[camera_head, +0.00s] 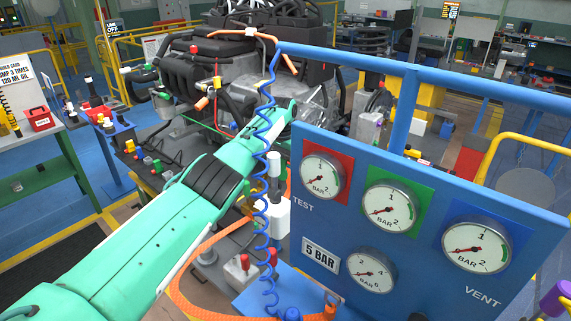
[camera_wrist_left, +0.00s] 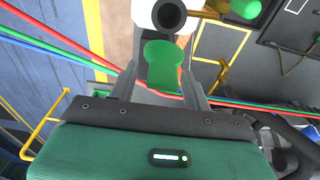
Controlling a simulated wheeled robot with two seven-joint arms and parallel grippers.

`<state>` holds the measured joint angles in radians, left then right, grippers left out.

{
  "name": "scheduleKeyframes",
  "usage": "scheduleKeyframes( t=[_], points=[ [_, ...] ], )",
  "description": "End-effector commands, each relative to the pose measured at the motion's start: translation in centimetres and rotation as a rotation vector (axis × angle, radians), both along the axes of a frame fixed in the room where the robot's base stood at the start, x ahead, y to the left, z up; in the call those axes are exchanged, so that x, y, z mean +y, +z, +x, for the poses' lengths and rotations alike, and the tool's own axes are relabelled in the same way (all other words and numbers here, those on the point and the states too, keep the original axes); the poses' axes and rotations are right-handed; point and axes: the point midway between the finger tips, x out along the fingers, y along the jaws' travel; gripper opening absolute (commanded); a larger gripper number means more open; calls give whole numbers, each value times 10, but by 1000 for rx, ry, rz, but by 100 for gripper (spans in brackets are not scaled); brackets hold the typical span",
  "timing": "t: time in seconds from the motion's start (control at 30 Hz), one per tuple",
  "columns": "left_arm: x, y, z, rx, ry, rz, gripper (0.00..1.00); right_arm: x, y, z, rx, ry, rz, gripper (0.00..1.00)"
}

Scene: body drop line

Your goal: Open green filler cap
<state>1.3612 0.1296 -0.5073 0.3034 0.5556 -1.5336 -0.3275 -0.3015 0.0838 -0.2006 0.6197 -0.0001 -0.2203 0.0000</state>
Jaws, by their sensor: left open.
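The green filler cap (camera_wrist_left: 163,55) shows in the left wrist view as a green tab with a rounded top. It lies in the picture just below a dark round ring (camera_wrist_left: 169,14) on a white part (camera_wrist_left: 147,14). My left gripper (camera_wrist_left: 159,78) is open, with one finger on each side of the green cap. I cannot tell whether either finger touches it, or whether the cap is open or closed. In the head view my left arm reaches to the engine (camera_head: 235,75); its fingers and the cap cannot be made out there. My right gripper is not in view.
A blue gauge panel (camera_head: 420,290) fills the right of the head view, close to my left arm. A coiled blue hose (camera_head: 262,190) hangs across that arm. An orange hose (camera_head: 180,285) loops below. Red, blue and green lines (camera_wrist_left: 60,50) cross behind the gripper. A second green part (camera_wrist_left: 245,8) sits nearby.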

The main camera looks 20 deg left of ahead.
Motion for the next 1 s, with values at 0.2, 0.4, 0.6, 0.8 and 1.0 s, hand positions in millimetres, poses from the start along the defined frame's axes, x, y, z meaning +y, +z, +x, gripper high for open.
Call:
scheduleKeyframes(
  t=[0.2,0.4,0.6,0.8,1.0],
  points=[
    [1,18,0,-5,-1,-1,49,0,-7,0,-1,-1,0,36],
    [3,62,-5,-5,0,0,49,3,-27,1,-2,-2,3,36],
    [4,106,-9,-2,1,-1,49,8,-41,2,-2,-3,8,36],
    [4,129,-12,2,1,0,49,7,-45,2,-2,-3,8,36],
    [4,136,-12,2,0,0,49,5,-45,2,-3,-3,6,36]
  ],
)
